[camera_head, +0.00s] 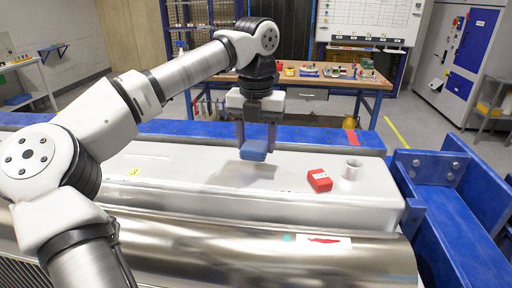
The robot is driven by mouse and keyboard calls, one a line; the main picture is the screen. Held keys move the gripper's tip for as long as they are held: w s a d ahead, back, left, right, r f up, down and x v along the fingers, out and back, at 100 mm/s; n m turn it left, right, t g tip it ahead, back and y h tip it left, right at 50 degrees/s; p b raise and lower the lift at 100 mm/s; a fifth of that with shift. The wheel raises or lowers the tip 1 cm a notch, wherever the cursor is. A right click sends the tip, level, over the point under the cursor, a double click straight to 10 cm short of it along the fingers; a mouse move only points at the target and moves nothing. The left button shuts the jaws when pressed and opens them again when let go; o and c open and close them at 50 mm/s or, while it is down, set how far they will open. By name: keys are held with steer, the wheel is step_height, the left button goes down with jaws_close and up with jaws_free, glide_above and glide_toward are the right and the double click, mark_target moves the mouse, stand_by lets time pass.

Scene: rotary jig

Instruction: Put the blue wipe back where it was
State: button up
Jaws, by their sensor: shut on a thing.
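The blue wipe (253,150) is a small blue block-like pad in the middle of the head view. My gripper (256,138) points down from above and is shut on it, one finger on each side. The wipe appears to hang a little above the flat grey top of the metal workpiece (190,183), with a dark shadow beneath it. The exact gap is hard to tell.
A blue frame (445,180) bounds the right side. A wooden bench (340,82) with small items stands behind. The workpiece top left of my gripper is mostly clear.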

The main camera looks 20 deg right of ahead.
mark_target(256, 141)
steer(key=shift+f+p, duration=0.4)
steer(key=shift+f, duration=0.95)
steer(key=shift+f, duration=0.1)
steer(key=shift+f, duration=0.15)
steer(key=o, duration=1)
steer(key=shift+o, duration=0.2)
step_height(256, 141, up, 14)
steer(key=shift+b, duration=0.4)
